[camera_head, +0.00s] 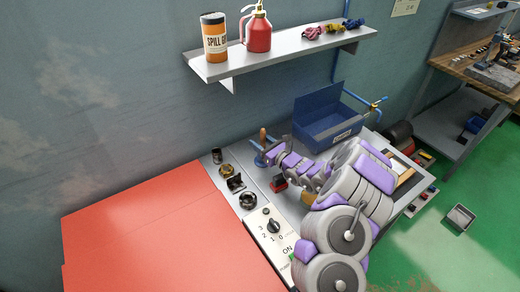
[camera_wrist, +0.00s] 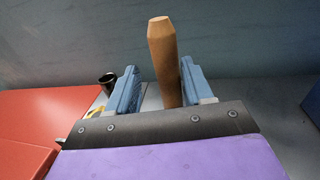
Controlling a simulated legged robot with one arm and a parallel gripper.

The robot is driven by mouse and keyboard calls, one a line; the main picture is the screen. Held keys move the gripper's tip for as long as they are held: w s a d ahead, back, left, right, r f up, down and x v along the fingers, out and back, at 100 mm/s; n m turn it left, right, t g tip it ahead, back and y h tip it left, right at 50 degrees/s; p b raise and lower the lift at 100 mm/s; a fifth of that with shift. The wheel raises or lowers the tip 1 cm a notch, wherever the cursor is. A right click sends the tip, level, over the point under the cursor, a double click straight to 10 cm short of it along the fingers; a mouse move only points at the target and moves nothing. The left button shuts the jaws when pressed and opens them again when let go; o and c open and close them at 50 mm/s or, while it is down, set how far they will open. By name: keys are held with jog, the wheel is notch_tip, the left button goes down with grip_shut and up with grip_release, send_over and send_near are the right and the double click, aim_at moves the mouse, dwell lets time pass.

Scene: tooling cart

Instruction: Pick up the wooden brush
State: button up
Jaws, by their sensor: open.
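The wooden brush shows as an upright tan handle (camera_wrist: 163,58) in the wrist view, with its lower end hidden behind my gripper's dark front edge. My gripper (camera_wrist: 158,76) is open, with one blue finger on each side of the handle. The handle is close to the right finger and a clear gap separates it from the left one; I cannot tell whether it touches the right finger. In the head view the handle top (camera_head: 263,134) stands up beside my gripper (camera_head: 266,152), over the cart's grey top near the wall. The brush's bristles are not visible.
A blue open bin (camera_head: 326,128) stands right of my gripper. A red block (camera_head: 278,183) and several dark fittings (camera_head: 235,183) sit nearby. A dark cup (camera_wrist: 107,82) is left of my fingers. A wall shelf (camera_head: 275,56) hangs above. A red surface (camera_head: 150,230) lies at left.

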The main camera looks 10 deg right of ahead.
jog(key=shift+w, duration=0.2)
jog(key=shift+d, duration=0.8)
jog(key=shift+c, duration=0.4)
jog(key=shift+d, duration=0.1)
jog(key=shift+c, duration=0.7)
jog(key=shift+a, duration=0.75)
jog(key=c, duration=0.6)
grip_shut()
jog(key=shift+d+r, duration=0.1)
jog(key=shift+d, duration=0.35)
jog(key=r, duration=0.3)
jog(key=r+p, duration=0.1)
jog(key=r, duration=0.1)
jog(key=r+p, duration=0.1)
jog(key=r, duration=0.2)
jog(key=shift+a+r, duration=0.25)
jog(key=shift+r, duration=0.1)
jog(key=shift+d+r, duration=0.2)
jog(key=shift+r, duration=0.4)
